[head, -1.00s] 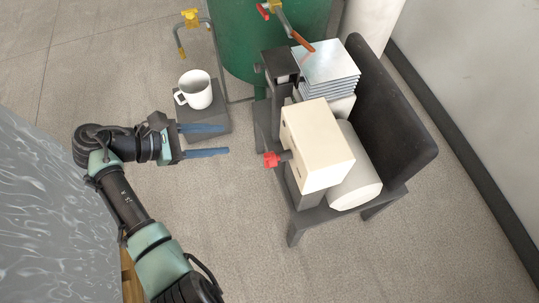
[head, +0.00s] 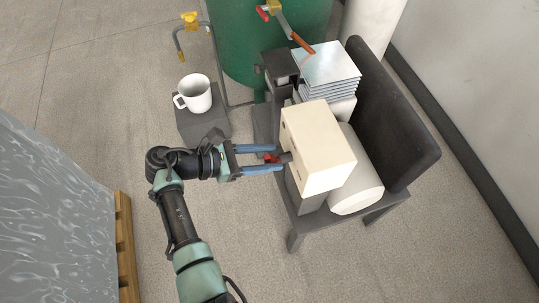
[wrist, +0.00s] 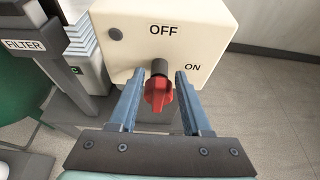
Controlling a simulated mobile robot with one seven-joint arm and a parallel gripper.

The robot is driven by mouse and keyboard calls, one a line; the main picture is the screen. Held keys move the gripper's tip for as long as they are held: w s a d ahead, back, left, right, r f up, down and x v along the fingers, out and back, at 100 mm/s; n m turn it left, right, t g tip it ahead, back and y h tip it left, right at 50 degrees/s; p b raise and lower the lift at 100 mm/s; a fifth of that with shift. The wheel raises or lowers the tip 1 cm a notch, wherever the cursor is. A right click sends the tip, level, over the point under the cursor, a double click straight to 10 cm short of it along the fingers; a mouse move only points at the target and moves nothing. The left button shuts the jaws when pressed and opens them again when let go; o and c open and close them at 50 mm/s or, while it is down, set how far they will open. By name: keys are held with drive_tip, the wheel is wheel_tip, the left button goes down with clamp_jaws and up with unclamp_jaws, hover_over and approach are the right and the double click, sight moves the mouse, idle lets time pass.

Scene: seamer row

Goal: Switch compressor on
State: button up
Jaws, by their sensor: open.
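The compressor's cream switch box (head: 318,148) sits at the front of the machine, right of centre in the head view. In the wrist view, the box (wrist: 180,45) reads OFF at the top and ON to the right. Its red knob (wrist: 158,92) sticks out on a dark shaft from the face below the words. My gripper (head: 277,158) is open, with its two blue fingers on either side of the red knob in the head view. In the wrist view, the gripper's fingers (wrist: 158,95) flank the knob with a gap on both sides. I cannot tell the knob's exact pointing.
A white mug (head: 195,93) stands on a grey block (head: 203,124) left of the machine. A FILTER label (wrist: 24,45) shows in the wrist view. Floor is clear at the front.

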drive_tip(key=shift+w+d+f, duration=0.15)
drive_tip(key=shift+d, duration=0.2)
clamp_jaws()
